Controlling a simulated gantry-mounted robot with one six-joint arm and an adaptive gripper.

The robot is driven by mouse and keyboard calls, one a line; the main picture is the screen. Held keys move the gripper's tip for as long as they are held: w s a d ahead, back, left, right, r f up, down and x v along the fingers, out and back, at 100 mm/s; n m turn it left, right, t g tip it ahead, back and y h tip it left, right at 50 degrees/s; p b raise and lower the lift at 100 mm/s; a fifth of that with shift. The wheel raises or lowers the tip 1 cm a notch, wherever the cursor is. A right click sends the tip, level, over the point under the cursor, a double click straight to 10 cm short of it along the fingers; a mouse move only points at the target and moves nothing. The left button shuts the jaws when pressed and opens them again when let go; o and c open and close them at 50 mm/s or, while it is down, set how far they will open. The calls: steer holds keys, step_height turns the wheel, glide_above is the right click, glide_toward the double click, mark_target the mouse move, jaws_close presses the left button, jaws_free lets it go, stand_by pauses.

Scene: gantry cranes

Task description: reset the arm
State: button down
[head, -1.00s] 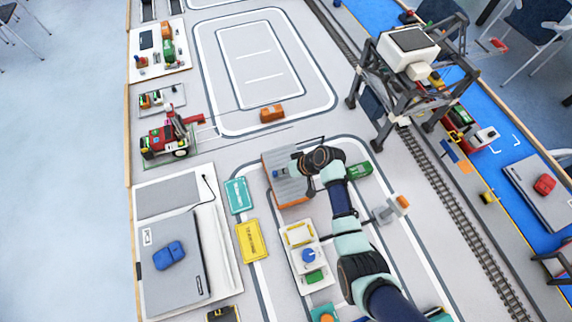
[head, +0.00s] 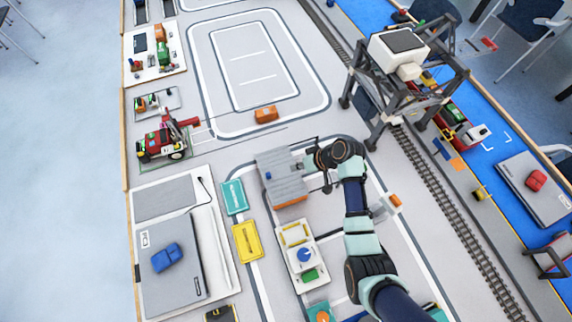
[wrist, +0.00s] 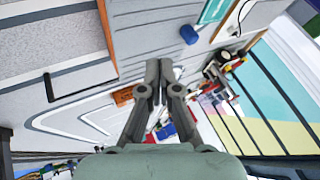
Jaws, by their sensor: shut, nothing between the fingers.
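My gripper (wrist: 158,70) shows in the wrist view with its two grey fingers together and nothing between them. In the head view my gripper (head: 312,162) is at the right edge of a grey-topped, orange-sided box (head: 288,184), seen from above. I cannot tell how high it hangs over the box. My arm reaches up from the bottom right of the head view. It covers part of the track floor to the right of the box.
A white tray (head: 288,262) with small blocks lies below the box. A yellow plate (head: 247,241) and teal plate (head: 234,196) lie left of it. A gantry crane model (head: 392,92) stands upper right. An orange block (head: 266,114) lies above, with clear floor around it.

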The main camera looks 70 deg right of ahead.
steer(key=shift+v, duration=2)
steer(key=w+a+r+n+t, duration=0.1)
steer(key=w+a+r+n, duration=0.1)
steer(key=w+a+r, duration=0.55)
steer(key=w+a+r+n+t+h, duration=0.1)
steer(key=w+a+r+n, duration=0.3)
steer(key=a, duration=0.7)
steer(key=w+a+r+n+t, duration=0.1)
steer(key=w+a+r, duration=0.6)
steer(key=a, duration=0.2)
steer(key=s+a+r+n+t, duration=0.2)
steer(key=a+r, duration=0.6)
steer(key=a, duration=0.3)
step_height(320, 180, up, 19)
steer(key=p, duration=1.9)
steer(key=shift+a+y, duration=0.4)
steer(key=shift+a, duration=0.1)
